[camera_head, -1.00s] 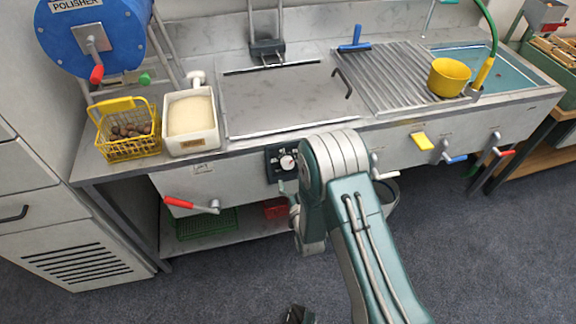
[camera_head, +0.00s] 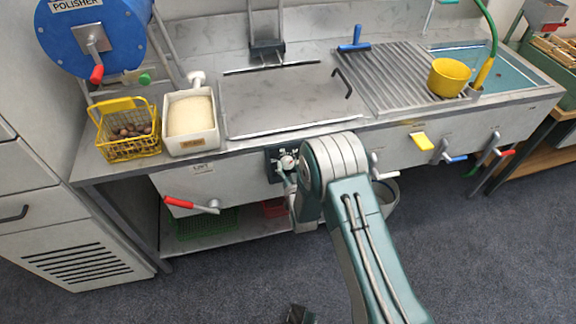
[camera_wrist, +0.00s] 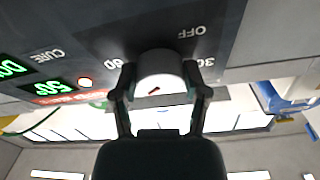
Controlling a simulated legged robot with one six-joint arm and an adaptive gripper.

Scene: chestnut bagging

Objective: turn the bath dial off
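In the head view the dial (camera_head: 288,161) shows beside my arm, on the counter's front. My gripper (camera_head: 285,175) is mostly hidden there by my arm.
The bath lid (camera_head: 280,98) lies shut above.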

